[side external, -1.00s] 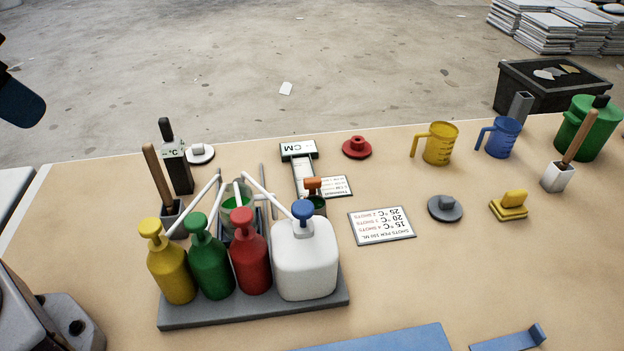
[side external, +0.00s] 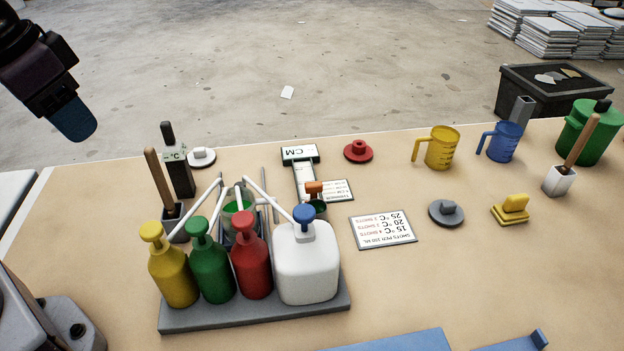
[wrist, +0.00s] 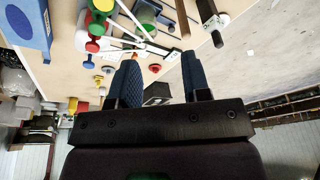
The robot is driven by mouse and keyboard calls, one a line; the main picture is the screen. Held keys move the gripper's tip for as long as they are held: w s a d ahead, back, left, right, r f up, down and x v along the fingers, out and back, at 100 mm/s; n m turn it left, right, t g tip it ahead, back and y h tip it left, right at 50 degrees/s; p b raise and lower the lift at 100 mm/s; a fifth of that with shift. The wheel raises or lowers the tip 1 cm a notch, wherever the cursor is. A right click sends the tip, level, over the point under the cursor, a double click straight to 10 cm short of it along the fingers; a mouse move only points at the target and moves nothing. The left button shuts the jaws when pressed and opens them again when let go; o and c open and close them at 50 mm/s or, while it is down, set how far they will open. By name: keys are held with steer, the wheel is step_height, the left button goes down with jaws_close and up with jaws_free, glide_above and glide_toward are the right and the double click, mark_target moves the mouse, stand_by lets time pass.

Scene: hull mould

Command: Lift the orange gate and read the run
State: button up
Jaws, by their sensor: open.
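The orange gate (side external: 314,187) is a small block on top of a small dark green cup (side external: 318,207), at the near end of a white channel with a ruled scale (side external: 303,178) and a sign reading CM (side external: 300,153). Whether the gate is closed cannot be told. My gripper (side external: 82,132) is high at the upper left in the side view, well apart from the gate. In the wrist view my gripper (wrist: 160,82) shows two separated blue fingers with nothing between them.
A pump-bottle rack (side external: 255,312) stands in front of the channel, its long white spouts reaching over a green cup (side external: 240,218). A thermometer block (side external: 178,172) and a wooden-handled tool (side external: 155,180) stand at left. A printed card (side external: 383,227) lies right of the gate.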

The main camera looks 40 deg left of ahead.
steer(key=w+d+f+m+g, duration=0.1)
steer(key=w+d+f, duration=0.1)
steer(key=w, duration=0.3)
steer(key=w+d+f+m, duration=0.1)
steer(key=w+f, duration=0.2)
steer(key=w, duration=0.1)
steer(key=m+t+h, duration=0.1)
steer(key=m+h, duration=0.2)
steer(key=m, duration=0.4)
glide_toward(314, 183)
steer(key=x, duration=0.9)
steer(key=shift+f, duration=0.1)
steer(key=shift+c, duration=0.2)
jaws_close()
